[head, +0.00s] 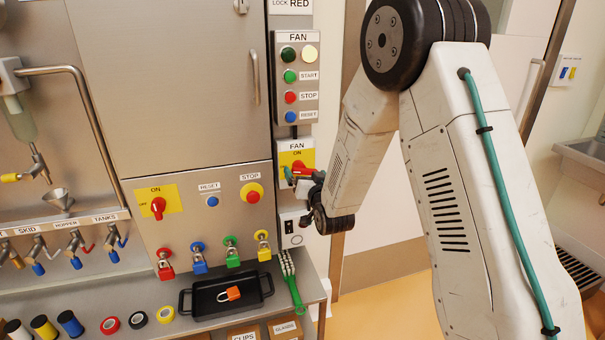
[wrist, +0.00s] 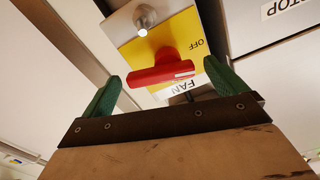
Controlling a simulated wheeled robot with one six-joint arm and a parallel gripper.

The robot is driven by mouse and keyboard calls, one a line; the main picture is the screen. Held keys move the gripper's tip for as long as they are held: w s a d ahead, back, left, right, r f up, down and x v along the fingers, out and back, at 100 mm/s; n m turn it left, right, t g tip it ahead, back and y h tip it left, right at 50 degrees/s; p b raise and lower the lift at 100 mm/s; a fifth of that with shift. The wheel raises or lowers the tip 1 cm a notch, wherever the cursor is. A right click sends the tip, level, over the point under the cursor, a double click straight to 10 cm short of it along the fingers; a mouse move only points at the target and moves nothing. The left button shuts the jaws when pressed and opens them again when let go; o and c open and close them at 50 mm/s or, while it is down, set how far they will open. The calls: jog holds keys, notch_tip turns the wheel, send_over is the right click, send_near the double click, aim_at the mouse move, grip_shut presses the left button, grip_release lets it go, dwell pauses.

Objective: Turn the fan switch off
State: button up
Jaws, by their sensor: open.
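The fan switch is a red handle (wrist: 162,72) on a yellow plate (wrist: 188,45) marked FAN and OFF in the wrist view. In the head view the yellow plate (head: 296,157) reads FAN and ON, and its red handle (head: 300,168) is partly hidden by my gripper. My gripper (wrist: 162,85) is open, with one green finger on each side of the red handle. The handle lies between the fingers or just beyond their tips; I cannot tell whether they touch it. My gripper also shows in the head view (head: 292,175), right at the switch.
Above the switch is a FAN button panel (head: 297,80) with start, stop and reset buttons. To the left, a second red switch (head: 158,206) sits on the steel cabinet.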

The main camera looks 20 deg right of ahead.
jog(key=shift+w, duration=0.95)
jog(key=c, duration=1)
jog(key=shift+r+n, duration=0.1)
jog(key=shift+n, duration=1.5)
jog(key=o, duration=1)
jog(key=shift+s, duration=0.15)
